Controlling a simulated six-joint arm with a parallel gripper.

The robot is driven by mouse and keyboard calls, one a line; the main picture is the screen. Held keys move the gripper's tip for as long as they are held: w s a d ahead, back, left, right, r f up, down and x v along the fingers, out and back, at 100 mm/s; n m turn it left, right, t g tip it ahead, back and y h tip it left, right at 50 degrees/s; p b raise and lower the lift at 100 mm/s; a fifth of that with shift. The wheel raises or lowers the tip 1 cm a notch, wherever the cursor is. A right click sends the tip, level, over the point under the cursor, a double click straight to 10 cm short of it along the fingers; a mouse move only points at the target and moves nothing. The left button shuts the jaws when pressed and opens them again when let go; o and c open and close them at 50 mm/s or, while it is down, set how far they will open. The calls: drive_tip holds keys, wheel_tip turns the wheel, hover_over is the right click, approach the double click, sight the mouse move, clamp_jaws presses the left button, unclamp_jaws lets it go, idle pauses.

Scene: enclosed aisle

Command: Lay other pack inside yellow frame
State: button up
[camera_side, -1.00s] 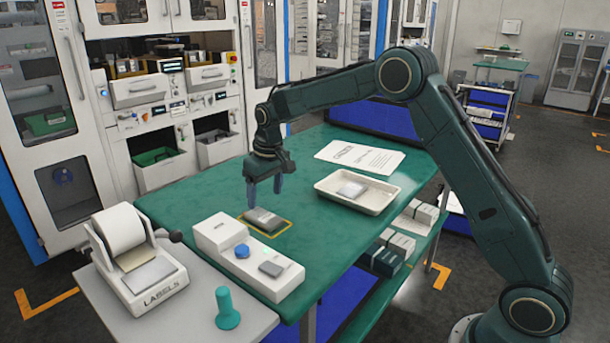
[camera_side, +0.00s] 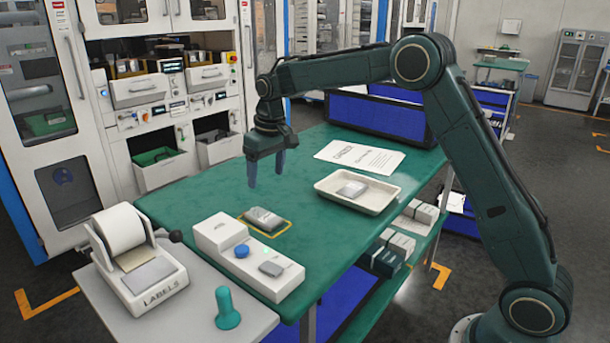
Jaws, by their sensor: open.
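A grey pack (camera_side: 263,218) lies on the green table inside the yellow frame (camera_side: 287,228), at the left part of the table. My gripper (camera_side: 266,180) is open and empty, pointing down in the air above the table. It is above the framed pack in the picture, clear of it. The yellow frame is partly covered by the pack and shows mainly at its edges.
A white device with a blue button (camera_side: 241,251) stands at the table's front left. A label printer (camera_side: 135,262) and a teal stamp-like handle (camera_side: 227,308) stand on the grey side table. A printed sheet (camera_side: 360,158) lies behind the tray. The table's middle is clear.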

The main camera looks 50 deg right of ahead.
drive_tip(key=s+a+r+t, duration=0.1)
drive_tip(key=s+r, duration=0.5)
drive_tip(key=s, duration=0.4)
drive_tip(key=s+a+r+t, duration=0.1)
drive_tip(key=s+r, duration=0.4)
drive_tip(key=s, duration=0.4)
drive_tip(key=s+f+t, duration=0.1)
drive_tip(key=s+f, duration=0.1)
drive_tip(key=s, duration=0.7)
drive_tip(key=s+f, duration=0.2)
drive_tip(key=s, duration=0.8)
drive_tip(key=shift+s+a+t, duration=0.15)
drive_tip(key=shift+a+t, duration=0.2)
drive_tip(key=shift+t, duration=0.05)
drive_tip(key=shift+f, duration=0.1)
drive_tip(key=shift+c, duration=0.4)
